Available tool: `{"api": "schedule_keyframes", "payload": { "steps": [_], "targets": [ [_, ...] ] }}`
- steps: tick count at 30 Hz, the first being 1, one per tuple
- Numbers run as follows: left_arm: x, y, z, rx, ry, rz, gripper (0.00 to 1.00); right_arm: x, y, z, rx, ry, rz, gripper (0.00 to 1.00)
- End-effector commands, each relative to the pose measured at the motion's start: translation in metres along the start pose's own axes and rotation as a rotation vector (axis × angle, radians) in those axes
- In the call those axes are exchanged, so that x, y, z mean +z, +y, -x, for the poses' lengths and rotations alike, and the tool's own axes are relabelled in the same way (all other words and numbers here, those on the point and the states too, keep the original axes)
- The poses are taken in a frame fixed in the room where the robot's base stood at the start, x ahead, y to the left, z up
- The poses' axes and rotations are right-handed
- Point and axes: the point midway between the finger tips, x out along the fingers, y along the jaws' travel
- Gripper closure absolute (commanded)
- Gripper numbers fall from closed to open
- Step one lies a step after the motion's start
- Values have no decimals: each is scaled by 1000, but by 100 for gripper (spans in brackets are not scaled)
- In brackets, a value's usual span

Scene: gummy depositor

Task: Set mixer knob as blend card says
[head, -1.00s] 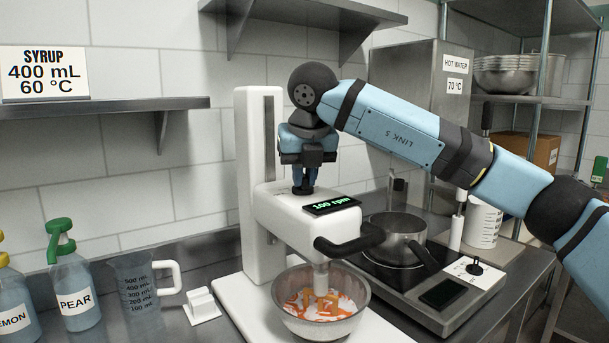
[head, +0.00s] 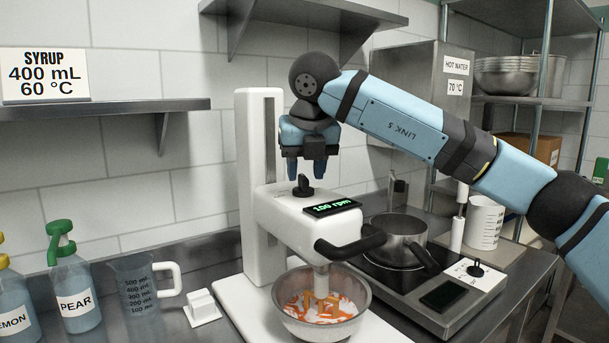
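The white mixer (head: 262,190) stands on the counter with its head lowered over a metal bowl (head: 290,320) of orange and white contents. The black mixer knob (head: 303,186) sits on top of the head. The mixer display (head: 332,206) reads 100 rpm in green. My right gripper (head: 306,172) points down above the knob, fingers apart and empty, clear of the knob. No blend card shows; a card (head: 45,74) on the left shelf reads syrup, 400 mL, 60 °C. My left gripper is not in view.
A saucepan (head: 398,241) stands on a hot plate with its own black knob (head: 476,268), right of the mixer. A measuring jug (head: 137,284) and the pear bottle (head: 74,290) stand at left.

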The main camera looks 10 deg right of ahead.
Motion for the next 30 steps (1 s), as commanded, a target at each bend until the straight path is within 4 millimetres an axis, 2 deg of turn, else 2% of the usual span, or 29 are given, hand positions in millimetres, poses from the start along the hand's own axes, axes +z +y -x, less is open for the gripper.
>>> {"api": "schedule_keyframes", "payload": {
  "steps": [1, 9, 15, 21, 30],
  "targets": [
    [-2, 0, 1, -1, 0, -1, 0, 1, 0, 13, 2, -5, 1, 61],
    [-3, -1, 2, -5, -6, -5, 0, 1, 0, 75, 2, -4, 0, 61],
    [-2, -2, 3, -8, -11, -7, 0, 0, 0, 106, 0, -2, 1, 61],
    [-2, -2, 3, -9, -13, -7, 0, 0, 0, 118, 0, -2, 1, 61],
    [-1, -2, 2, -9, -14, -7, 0, 0, 0, 118, 1, -1, 0, 61]
  ]
}}
